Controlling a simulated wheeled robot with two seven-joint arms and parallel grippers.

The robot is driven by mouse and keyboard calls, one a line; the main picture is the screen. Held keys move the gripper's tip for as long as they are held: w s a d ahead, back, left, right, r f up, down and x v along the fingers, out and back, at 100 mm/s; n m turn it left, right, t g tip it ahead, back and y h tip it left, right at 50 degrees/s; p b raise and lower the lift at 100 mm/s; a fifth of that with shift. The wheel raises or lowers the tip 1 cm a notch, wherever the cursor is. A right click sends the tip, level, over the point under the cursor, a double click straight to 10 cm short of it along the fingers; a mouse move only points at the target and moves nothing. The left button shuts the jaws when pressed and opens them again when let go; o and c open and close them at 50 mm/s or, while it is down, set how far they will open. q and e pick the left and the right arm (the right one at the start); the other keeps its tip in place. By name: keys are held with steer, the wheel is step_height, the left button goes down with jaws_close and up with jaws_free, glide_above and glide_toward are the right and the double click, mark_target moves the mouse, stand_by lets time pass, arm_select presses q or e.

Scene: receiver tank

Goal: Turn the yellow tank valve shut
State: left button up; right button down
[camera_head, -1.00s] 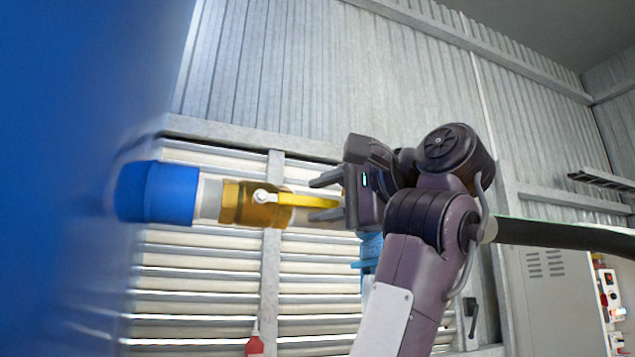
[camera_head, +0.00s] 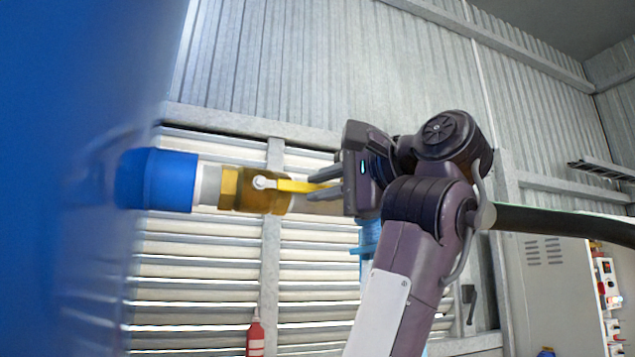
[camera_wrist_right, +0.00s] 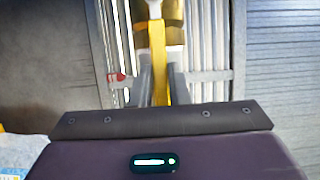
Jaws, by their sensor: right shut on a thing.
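The yellow tank valve handle (camera_head: 295,186) extends to the right from a brass valve body (camera_head: 230,190). The body sits on a pipe from the blue tank (camera_head: 70,120), past a blue collar (camera_head: 165,180). The handle lies roughly along the pipe. My right gripper (camera_head: 312,187) is at the handle's free end, one finger above and one below, shut on it. In the right wrist view, the yellow handle (camera_wrist_right: 158,60) runs down between the two fingers (camera_wrist_right: 160,85). My left gripper is not in view.
A dark hose (camera_head: 560,222) runs off to the right behind my arm. A grey cabinet (camera_head: 545,290) with a control panel (camera_head: 608,290) stands at the right. A red bottle (camera_head: 255,335) is below the valve. Louvred wall panels (camera_head: 200,260) are behind.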

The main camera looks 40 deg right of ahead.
steer(key=w+a+f+m+t+h+b, duration=0.1)
steer(key=a+f+m+t+h+b, duration=0.1)
steer(key=m+b, duration=0.5)
steer(key=w+a+f+m+t+h+b, duration=0.1)
steer(key=a+f+m+h+b, duration=0.3)
steer(key=m, duration=0.9)
steer(key=shift+a+f+t+h+b, duration=0.3)
steer(key=shift+a+f+t+b, duration=0.4)
steer(key=shift+f+b, duration=1.15)
steer(key=shift+a+r+b, duration=0.15)
steer(key=shift+r+b, duration=0.25)
steer(key=c, duration=1.4)
jaws_free()
